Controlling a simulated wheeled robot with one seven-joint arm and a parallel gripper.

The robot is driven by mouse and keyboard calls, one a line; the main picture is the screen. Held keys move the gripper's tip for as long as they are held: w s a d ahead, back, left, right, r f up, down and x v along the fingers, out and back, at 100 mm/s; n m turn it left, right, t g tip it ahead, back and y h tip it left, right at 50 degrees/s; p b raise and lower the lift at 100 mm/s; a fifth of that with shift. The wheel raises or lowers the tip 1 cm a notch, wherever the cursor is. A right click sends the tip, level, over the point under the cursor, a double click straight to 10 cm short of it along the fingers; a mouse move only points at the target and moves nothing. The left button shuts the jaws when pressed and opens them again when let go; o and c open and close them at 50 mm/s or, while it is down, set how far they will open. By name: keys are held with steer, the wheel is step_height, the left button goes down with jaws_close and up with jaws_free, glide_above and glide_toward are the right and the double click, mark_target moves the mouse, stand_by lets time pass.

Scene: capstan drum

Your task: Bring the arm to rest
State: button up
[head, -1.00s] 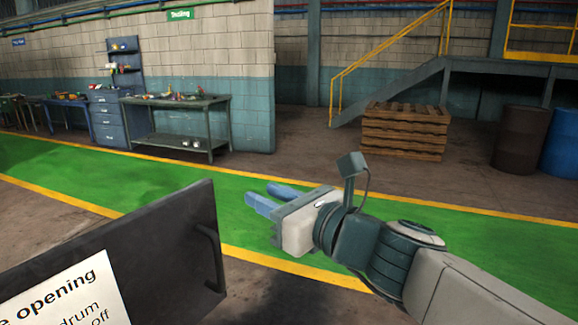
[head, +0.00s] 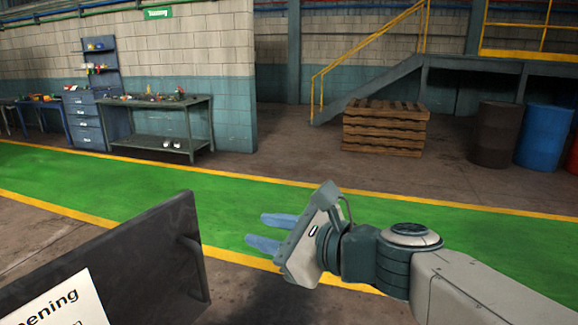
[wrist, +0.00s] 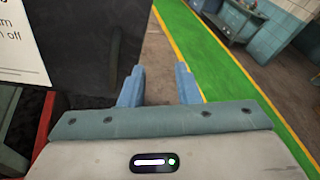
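My gripper (head: 271,232) is in the middle of the head view, at the end of my arm, which reaches in from the lower right. Its two blue fingers stand apart with nothing between them. In the wrist view my gripper (wrist: 158,85) also shows open and empty. A dark panel (head: 150,250) with a bar handle (head: 193,265) and a white printed sign (head: 60,305) stands at the lower left, to the left of my fingers. In the wrist view the panel (wrist: 95,60) is beyond the left finger; I cannot tell the exact gap.
A green walkway (head: 110,185) with yellow edges crosses the floor behind my gripper. A workbench (head: 165,125) and blue drawers (head: 83,120) stand against the wall. A pallet stack (head: 385,128), a brown barrel (head: 495,135) and a blue barrel (head: 543,138) stand at the back right.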

steer(key=s+d+f+n+g+h, duration=0.3)
steer(key=d+f+n+h, duration=0.3)
steer(key=d+f+n, duration=0.3)
steer(key=s+d+f+n+g+h+p, duration=0.1)
steer(key=s+d+f+n+g+h, duration=0.2)
steer(key=d+f+n, duration=0.6)
steer(key=s+d+n+h, duration=0.1)
steer(key=s+n+h, duration=0.1)
steer(key=h, duration=0.1)
steer(key=shift+f+n+h+p, duration=0.3)
steer(key=shift+f+h, duration=0.05)
steer(key=shift+h, duration=0.05)
steer(key=shift+s+a, duration=0.1)
